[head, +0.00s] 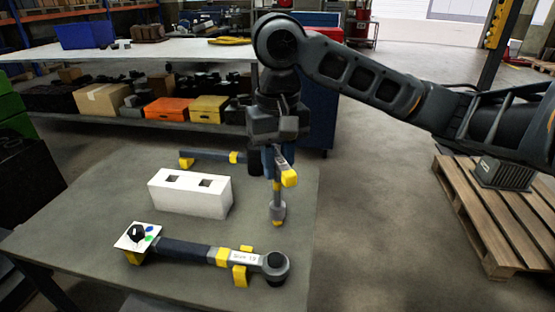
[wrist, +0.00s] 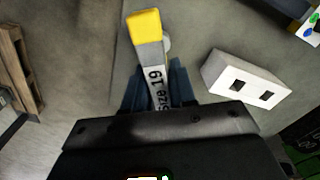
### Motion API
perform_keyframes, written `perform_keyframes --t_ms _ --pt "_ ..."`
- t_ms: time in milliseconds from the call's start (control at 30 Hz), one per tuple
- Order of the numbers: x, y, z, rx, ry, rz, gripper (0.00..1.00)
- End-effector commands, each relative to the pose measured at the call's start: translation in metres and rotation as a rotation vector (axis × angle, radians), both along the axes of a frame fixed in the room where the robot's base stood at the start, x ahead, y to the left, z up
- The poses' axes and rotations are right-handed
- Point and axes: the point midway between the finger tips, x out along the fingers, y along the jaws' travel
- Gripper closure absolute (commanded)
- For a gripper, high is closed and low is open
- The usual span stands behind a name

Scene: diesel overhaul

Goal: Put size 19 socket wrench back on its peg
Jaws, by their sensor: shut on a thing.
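My gripper (head: 276,158) is shut on a socket wrench (head: 278,205) and holds it near the table's right edge. In the wrist view, a white label reading size 19 (wrist: 158,82) and a yellow end (wrist: 144,26) show between my blue-grey fingers (wrist: 158,88). In the head view, a grey part of it points down toward the table; I cannot tell whether it touches. A similar long tool (head: 190,250) with a ratchet-like head and a small size label lies at the front of the table. I cannot clearly make out the peg.
A white block (head: 188,197) with two square holes stands left of my gripper; it also shows in the wrist view (wrist: 248,80). A dark bar with yellow ends (head: 208,156) lies behind it.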

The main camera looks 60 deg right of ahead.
Motion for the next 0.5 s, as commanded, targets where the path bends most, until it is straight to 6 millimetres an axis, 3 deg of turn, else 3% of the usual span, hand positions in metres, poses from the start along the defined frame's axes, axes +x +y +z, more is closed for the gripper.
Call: perform_keyframes --t_ms 500 --pt "0.0000 -0.0003 -0.0060 -0.001 -0.001 -0.001 1.00"
